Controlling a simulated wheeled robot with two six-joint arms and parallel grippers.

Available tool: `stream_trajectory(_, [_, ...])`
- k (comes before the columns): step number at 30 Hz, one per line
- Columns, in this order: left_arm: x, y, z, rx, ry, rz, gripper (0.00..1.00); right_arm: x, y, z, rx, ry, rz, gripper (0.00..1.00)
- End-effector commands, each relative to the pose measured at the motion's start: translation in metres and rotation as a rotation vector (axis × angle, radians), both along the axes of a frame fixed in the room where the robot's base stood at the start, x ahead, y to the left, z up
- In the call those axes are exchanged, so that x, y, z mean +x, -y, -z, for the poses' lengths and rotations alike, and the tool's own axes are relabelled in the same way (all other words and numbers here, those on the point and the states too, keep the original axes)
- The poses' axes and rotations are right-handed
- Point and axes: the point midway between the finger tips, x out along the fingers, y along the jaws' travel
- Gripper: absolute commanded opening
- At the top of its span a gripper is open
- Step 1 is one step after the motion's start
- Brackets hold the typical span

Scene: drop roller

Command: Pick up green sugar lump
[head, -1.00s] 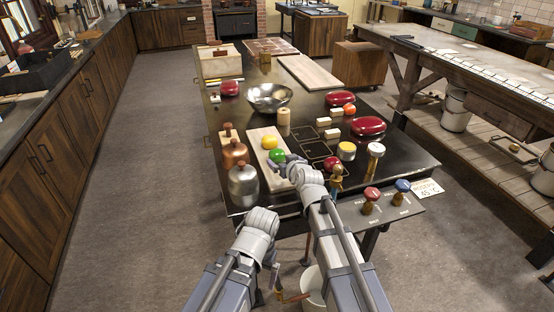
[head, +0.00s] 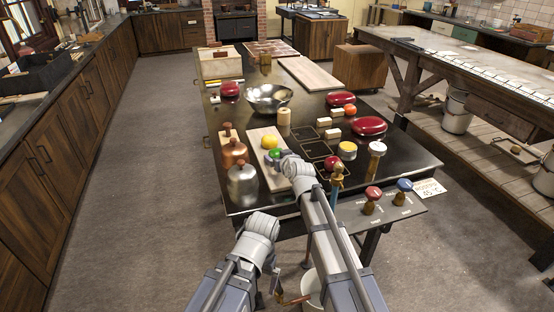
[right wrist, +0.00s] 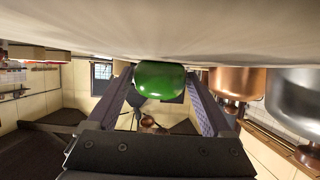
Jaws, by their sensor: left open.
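The green sugar lump (head: 275,153) is a rounded, glossy piece on the pale board (head: 258,140). In the right wrist view the green lump (right wrist: 160,78) sits between the fingertips of my right gripper (right wrist: 160,88), with a finger on each side. Whether the fingers press on it is not clear. In the head view my right gripper (head: 277,162) is low at the board, at the near side of the lump. My left gripper (head: 276,286) is open and empty, low in front of the table's near edge.
A yellow lump (head: 269,142) lies just behind the green one. A metal bowl (head: 268,98) stands farther back.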

Motion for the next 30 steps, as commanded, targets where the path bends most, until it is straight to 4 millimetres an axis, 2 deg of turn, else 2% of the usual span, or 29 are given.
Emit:
stream_trajectory(2, [0.0, 0.0, 0.0, 0.0, 0.0, 0.0, 1.0, -0.0001, 0.0001, 0.0, 0.0, 0.0, 0.0, 0.74])
stream_trajectory(18, [0.0, 0.0, 0.0, 0.0, 0.0, 0.0, 1.0, -0.0001, 0.0002, 0.0001, 0.0, 0.0, 0.0, 0.14])
stream_trajectory(30, [0.0, 0.0, -0.0069, 0.0, 0.0, 0.0, 1.0, 0.0, 0.0002, -0.0071, 0.0, 0.0, 0.0, 0.14])
